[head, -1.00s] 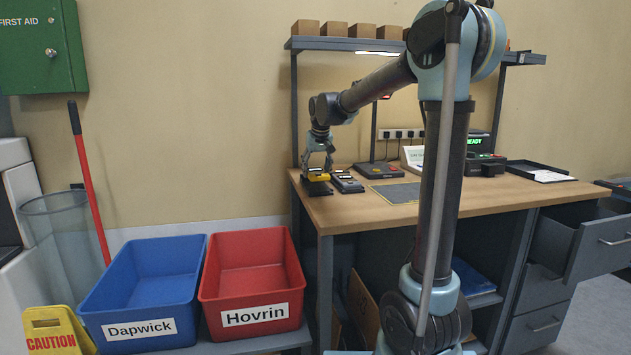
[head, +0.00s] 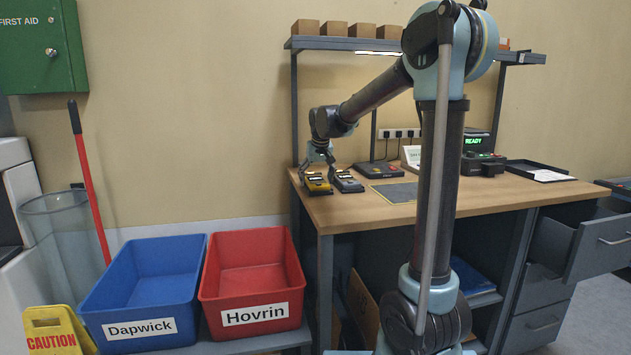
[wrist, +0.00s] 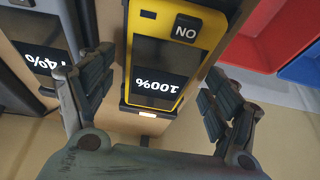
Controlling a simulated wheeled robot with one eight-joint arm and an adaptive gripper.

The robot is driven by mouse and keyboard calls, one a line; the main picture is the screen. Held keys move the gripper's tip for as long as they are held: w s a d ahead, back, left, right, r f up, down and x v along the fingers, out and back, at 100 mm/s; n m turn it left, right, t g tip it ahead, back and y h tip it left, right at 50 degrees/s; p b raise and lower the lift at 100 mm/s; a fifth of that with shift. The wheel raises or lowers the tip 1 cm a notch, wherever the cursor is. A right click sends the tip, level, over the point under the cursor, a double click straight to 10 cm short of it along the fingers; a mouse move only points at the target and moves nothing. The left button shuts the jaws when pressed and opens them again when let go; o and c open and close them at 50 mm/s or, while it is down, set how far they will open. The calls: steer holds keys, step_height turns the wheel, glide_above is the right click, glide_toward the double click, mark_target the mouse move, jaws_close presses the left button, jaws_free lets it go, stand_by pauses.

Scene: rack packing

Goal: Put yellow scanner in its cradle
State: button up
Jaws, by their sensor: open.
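The yellow scanner (head: 317,185) lies in a dark cradle at the left end of the desk. My gripper (wrist: 158,92) is open, with one finger on each side of the scanner's near end and a gap to each side. A lit strip shows at the scanner's end in the wrist view.
A grey scanner (head: 346,182) in a cradle stands close to the right; its screen reads "74%" in the wrist view (wrist: 45,50). A blue bin (head: 140,330) and a red bin (head: 255,330) stand below left. A dark pad (head: 397,192) lies on the desk (head: 370,212).

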steer(key=v, duration=1.2)
steer(key=shift+s, duration=0.1)
